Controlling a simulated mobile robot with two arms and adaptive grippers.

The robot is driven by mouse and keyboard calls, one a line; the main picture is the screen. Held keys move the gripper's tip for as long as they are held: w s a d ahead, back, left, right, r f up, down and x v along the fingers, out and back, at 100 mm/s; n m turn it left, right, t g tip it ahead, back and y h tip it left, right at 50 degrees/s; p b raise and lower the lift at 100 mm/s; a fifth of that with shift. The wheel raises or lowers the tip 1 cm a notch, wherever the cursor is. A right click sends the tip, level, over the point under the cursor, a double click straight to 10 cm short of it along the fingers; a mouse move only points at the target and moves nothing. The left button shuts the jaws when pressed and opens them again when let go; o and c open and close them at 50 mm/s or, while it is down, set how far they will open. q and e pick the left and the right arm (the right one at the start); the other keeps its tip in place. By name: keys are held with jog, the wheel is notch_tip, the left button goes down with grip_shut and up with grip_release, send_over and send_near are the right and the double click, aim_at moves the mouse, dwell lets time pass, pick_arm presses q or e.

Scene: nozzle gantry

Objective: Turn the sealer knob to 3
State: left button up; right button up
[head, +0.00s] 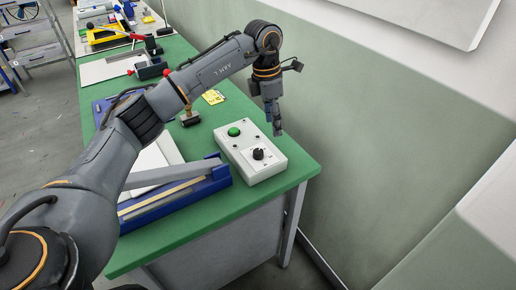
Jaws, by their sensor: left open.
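The sealer knob (258,154) is a black dial on a white control box (265,171) near the right front corner of the green table. Its scale marks are too small to read, so I cannot tell its setting. A green button (234,132) sits on the same box behind the knob. My left gripper (277,130) hangs fingers down above the box's far right edge, behind and right of the knob and apart from it. It is open with nothing visible in it. My right gripper is not in view.
A blue sealer with a long grey arm (178,172) lies left of the box on the green table (232,204). A wooden-handled stamp (189,117) and a yellow card (213,97) lie behind. The wall (350,120) is close on the right.

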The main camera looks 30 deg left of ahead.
pick_arm(q)
jog(key=r+y, duration=0.2)
send_over(258, 151)
notch_tip(258, 151, down, 14)
jog(key=p, duration=0.3)
grip_shut()
